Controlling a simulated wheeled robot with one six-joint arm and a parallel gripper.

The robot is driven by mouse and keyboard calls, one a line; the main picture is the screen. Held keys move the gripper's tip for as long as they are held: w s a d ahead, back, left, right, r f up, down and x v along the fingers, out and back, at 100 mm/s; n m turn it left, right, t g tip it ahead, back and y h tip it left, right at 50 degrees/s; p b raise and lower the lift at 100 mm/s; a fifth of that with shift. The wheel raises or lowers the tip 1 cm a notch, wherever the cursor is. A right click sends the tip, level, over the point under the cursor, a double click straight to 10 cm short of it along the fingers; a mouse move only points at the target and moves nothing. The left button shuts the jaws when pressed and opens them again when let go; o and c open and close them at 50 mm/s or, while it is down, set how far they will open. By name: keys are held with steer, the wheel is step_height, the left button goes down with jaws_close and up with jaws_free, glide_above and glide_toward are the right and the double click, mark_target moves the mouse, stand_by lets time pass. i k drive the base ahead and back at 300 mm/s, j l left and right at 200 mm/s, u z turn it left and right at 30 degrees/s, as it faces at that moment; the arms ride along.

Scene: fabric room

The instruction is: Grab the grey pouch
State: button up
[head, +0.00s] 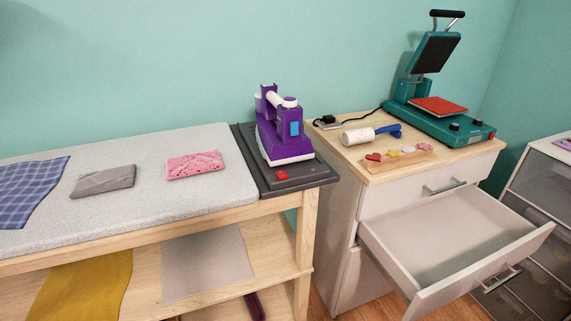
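A grey pouch (104,180) lies flat on the light grey padded top (140,215) of the wooden table, left of the middle. It is a flat rectangle with a line across its face. A pink patterned pouch (194,165) lies to its right, apart from it. My gripper is not seen in the head view.
A blue plaid cloth (30,190) lies left of the grey pouch. A purple iron (284,128) stands on a dark base (272,184) at the table's right end. A drawer (455,245) stands open from the cabinet. A teal heat press (438,105) sits on top.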

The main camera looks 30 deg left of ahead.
mark_target(86, 184)
steer(key=u, duration=2.4)
